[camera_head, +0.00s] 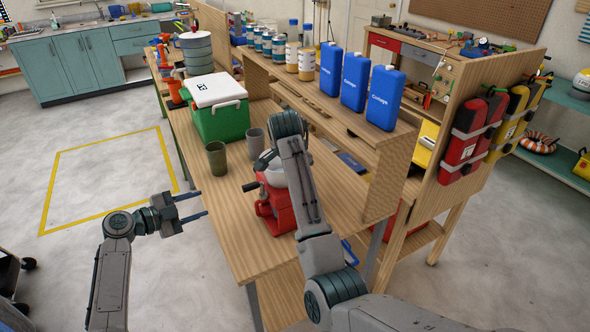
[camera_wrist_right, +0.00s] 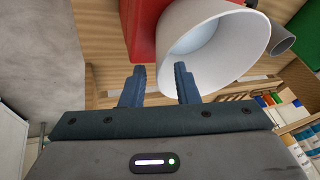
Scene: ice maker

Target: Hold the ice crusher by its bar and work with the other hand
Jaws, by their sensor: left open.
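The ice crusher (camera_head: 279,213) is a red body with a white hopper on the near part of the wooden table. A dark knob or handle (camera_head: 250,186) sticks out on its left side. My right arm covers much of it in the head view. My left gripper (camera_head: 198,206) is open and empty, left of the table edge and apart from the crusher. My right gripper is hidden in the head view. In the right wrist view its fingers (camera_wrist_right: 157,72) are apart, close to the red body (camera_wrist_right: 145,25) and white hopper (camera_wrist_right: 222,45), with nothing clearly between them. I cannot make out the bar.
A dark green cup (camera_head: 216,158) and a grey cup (camera_head: 255,143) stand behind the crusher. A green cooler (camera_head: 220,122) with a white lid is farther back. Blue jugs (camera_head: 354,84) stand on the raised shelf to the right. Open floor lies left of the table.

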